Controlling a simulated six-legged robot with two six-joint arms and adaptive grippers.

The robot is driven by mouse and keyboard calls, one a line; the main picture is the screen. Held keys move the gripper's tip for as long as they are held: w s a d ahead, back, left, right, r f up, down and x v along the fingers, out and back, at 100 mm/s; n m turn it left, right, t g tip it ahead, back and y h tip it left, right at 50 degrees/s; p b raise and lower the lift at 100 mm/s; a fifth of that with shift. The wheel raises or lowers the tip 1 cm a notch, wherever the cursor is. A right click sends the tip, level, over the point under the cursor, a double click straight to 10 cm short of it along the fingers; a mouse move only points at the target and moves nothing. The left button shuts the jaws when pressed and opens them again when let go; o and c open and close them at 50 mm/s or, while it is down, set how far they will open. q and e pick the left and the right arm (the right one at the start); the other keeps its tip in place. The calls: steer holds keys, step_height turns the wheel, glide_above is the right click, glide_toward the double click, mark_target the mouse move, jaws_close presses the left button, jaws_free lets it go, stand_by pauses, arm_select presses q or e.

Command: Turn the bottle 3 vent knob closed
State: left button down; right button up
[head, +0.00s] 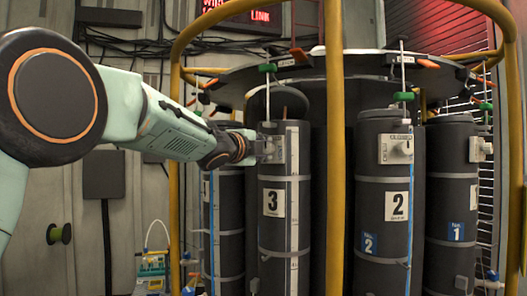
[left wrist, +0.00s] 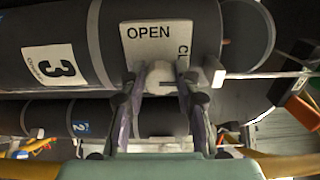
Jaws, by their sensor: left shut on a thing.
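Bottle 3 (head: 272,226) is a dark grey upright cylinder with a white "3" label, left of the middle in the head view; it lies sideways across the top of the left wrist view (left wrist: 30,40). Its pale vent knob (left wrist: 160,78) sits on a white plate (left wrist: 140,32) that reads "OPEN" and, partly covered, "CL". A dark line on the knob points right in that view. My left gripper (left wrist: 160,95) is shut on the knob, one finger on each side. In the head view, my left gripper (head: 262,147) reaches the bottle's upper front and hides the knob. My right gripper is not visible.
Yellow upright rails (head: 335,150) stand in front of the bottles, one just right of bottle 3. Bottle 2 (head: 385,225) and bottle 1 (head: 452,205) stand to the right, each with a plate and knob. A dark round canopy (head: 355,64) hangs above.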

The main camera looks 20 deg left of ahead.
arm_select(q)
steer(key=shift+d+f, duration=0.1)
steer(key=shift+f, duration=0.3)
steer(key=c, duration=1.4)
jaws_free()
steer(key=o, duration=0.4)
steer(key=shift+s+r, duration=0.3)
steer(key=shift+r, duration=0.05)
steer(key=shift+w, duration=0.2)
steer(key=s, duration=0.3)
steer(key=s+a, duration=0.1)
steer(key=s, duration=0.3)
steer(key=shift+s+a, duration=0.2)
steer(key=shift+s, duration=0.15)
